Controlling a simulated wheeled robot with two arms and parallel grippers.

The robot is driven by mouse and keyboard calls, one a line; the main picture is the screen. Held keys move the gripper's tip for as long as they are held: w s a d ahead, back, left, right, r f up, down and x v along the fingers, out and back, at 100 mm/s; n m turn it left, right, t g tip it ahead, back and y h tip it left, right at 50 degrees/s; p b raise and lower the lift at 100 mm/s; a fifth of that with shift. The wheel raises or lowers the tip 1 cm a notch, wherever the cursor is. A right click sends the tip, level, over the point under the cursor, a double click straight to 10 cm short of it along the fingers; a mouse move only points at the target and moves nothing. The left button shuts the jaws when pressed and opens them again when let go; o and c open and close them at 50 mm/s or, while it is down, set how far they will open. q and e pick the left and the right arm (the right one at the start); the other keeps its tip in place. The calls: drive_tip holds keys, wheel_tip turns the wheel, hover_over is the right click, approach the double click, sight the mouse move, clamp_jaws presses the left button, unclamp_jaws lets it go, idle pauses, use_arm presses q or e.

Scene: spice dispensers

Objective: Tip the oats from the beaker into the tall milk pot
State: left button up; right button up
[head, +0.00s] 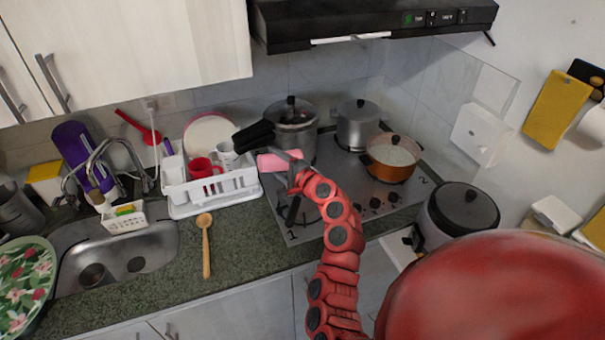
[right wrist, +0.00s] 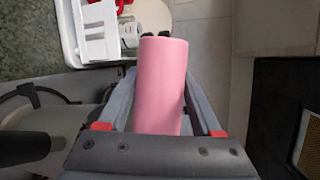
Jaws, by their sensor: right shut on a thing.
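The pink beaker (head: 274,162) is in my right gripper (head: 293,168), above the left front part of the hob, and looks tipped towards its side. In the right wrist view the beaker (right wrist: 162,85) is between the two fingers (right wrist: 160,125), which close on its sides. Its mouth and any oats are not visible. A tall steel pot (head: 293,138) with a lid knob and thick black handles (head: 254,135) stands just behind the beaker on the hob; it may be the milk pot, but I cannot tell for sure. My left gripper is not in view.
A white dish rack (head: 213,190) with cups is left of the beaker. A steel pot (head: 358,127) and an orange pan (head: 391,160) stand on the hob. A wooden spoon (head: 206,245) lies on the counter. The range hood (head: 370,22) hangs above.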

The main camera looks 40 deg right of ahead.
drive_tip(key=shift+s+d+r+m+t+y+b, duration=0.25)
drive_tip(key=shift+d+r+m, duration=0.3)
drive_tip(key=shift+m, duration=0.4)
drive_tip(key=shift+d+r+m+t+y+b, duration=0.1)
drive_tip(key=shift+d+r+m+t, duration=0.35)
drive_tip(key=shift+m, duration=0.5)
idle(1.4)
drive_tip(key=shift+a, duration=0.15)
